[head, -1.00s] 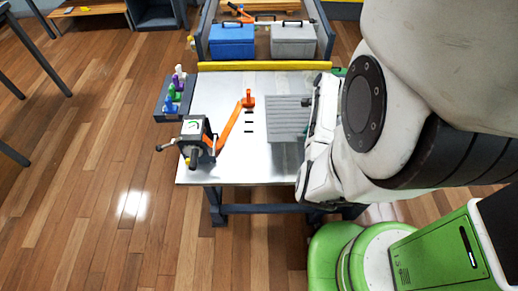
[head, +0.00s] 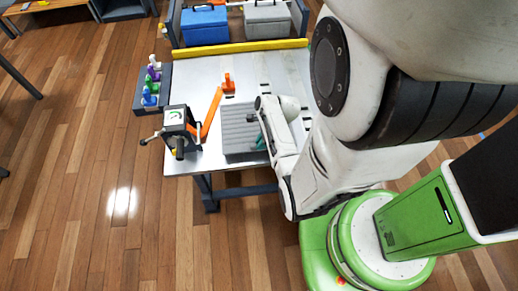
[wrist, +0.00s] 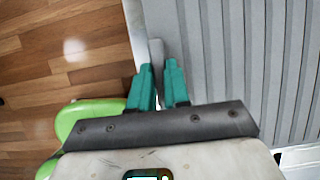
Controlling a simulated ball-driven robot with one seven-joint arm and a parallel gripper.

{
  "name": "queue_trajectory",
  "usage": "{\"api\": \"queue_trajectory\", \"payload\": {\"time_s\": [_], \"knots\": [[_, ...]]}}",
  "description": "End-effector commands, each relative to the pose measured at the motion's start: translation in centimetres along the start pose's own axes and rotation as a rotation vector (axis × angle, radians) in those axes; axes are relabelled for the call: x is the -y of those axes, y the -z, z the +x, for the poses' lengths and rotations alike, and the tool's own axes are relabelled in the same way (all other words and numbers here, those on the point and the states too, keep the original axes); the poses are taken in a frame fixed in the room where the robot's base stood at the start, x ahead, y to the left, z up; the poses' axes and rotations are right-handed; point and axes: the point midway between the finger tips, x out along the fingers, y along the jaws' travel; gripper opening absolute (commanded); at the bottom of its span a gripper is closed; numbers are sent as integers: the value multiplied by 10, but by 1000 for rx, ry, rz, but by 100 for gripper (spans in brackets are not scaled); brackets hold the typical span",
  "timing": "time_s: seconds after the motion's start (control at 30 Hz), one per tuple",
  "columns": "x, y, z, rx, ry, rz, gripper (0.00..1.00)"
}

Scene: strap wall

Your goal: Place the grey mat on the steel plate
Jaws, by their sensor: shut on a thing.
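The grey ribbed mat (head: 238,130) is over the front middle of the steel plate (head: 195,82), which forms the bright tabletop. The mat also fills the right of the wrist view (wrist: 240,60). My gripper (head: 261,143) is at the mat's right side in the head view. In the wrist view its teal fingers (wrist: 160,85) are shut on a narrow grey piece at the mat's edge. I cannot tell whether the mat touches the plate. My arm hides the right part of the plate.
An orange strap (head: 211,112) runs from a crank device (head: 178,130) to an orange hook (head: 228,84), left of the mat. A bottle rack (head: 150,88) hangs at the left edge. A yellow bar (head: 240,47), a blue box (head: 205,25) and a grey box (head: 267,22) are behind.

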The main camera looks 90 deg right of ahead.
Motion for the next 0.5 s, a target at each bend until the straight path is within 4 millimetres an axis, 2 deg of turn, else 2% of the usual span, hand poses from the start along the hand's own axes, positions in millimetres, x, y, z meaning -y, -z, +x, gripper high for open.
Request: {"api": "queue_trajectory", "payload": {"time_s": [0.17,0.3,0.5], "knots": [[-6,-3,16,0,-2,-1,0],[-4,5,35,-1,1,1,0],[-5,8,42,-1,2,0,0]]}}
